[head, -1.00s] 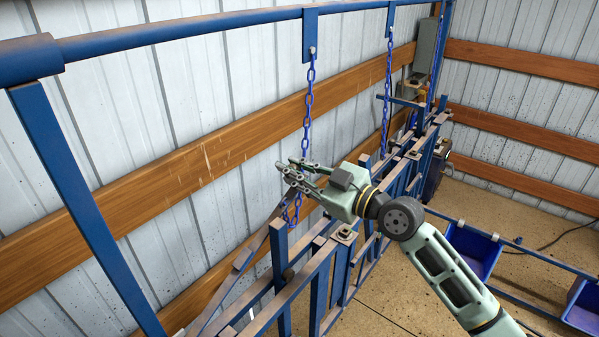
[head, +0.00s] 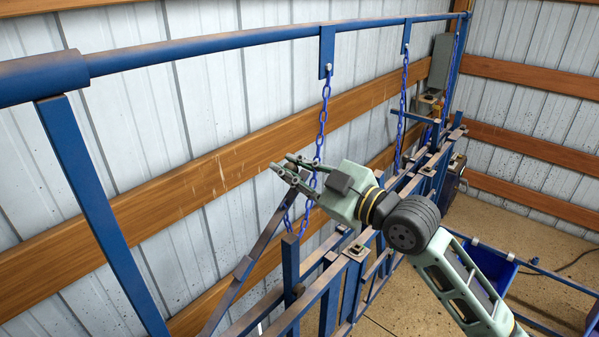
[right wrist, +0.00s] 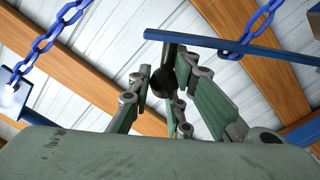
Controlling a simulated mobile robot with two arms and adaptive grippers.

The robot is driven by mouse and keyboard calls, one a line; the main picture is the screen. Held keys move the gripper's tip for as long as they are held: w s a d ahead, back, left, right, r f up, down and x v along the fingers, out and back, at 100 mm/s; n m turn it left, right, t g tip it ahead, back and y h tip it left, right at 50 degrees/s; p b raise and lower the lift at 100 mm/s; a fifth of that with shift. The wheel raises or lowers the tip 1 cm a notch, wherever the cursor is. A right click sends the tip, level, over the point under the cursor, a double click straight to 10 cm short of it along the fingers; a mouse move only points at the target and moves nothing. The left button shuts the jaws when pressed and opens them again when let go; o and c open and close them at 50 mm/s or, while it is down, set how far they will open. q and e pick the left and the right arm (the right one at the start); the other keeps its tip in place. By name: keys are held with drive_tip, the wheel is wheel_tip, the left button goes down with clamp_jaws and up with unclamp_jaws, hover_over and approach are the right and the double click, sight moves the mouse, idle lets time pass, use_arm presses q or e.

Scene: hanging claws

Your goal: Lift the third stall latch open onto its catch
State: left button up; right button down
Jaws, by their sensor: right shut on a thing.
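My right gripper (head: 283,164) is at the upper end of a long, worn blue latch bar (head: 268,228) that slants up from the lower left. Its fingers are closed around a dark knob or handle (right wrist: 160,84), seen between them in the right wrist view. The blue bar (right wrist: 225,48) runs just beyond the fingertips there. A blue chain (head: 322,112) hangs from the overhead rail beside the gripper, and its slack lower part loops below the fingers. The gripper partly hides the bar's upper end. I cannot make out the catch. My left gripper is not in view.
A blue overhead rail (head: 220,46) runs along the corrugated wall, with a second chain (head: 401,105) farther back. Blue stall frames (head: 330,300) stand below and right of the gripper. A blue bin (head: 487,262) is at the right, over open floor.

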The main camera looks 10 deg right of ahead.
drive_tip(key=shift+n, duration=0.8)
drive_tip(key=s+a+r, duration=0.1)
drive_tip(key=a, duration=0.1)
drive_tip(key=s+a+r, duration=0.1)
drive_tip(key=a+r, duration=0.1)
drive_tip(key=shift+s, duration=0.4)
drive_tip(key=shift+d, duration=0.1)
drive_tip(key=c, duration=2)
unclamp_jaws()
drive_tip(key=o, duration=0.8)
drive_tip(key=shift+s+a+r, duration=0.15)
drive_tip(key=shift+a+r, duration=0.05)
drive_tip(key=shift+r, duration=0.1)
drive_tip(key=o, duration=0.7)
drive_tip(key=shift+d+r, duration=0.1)
drive_tip(key=shift+d, duration=0.1)
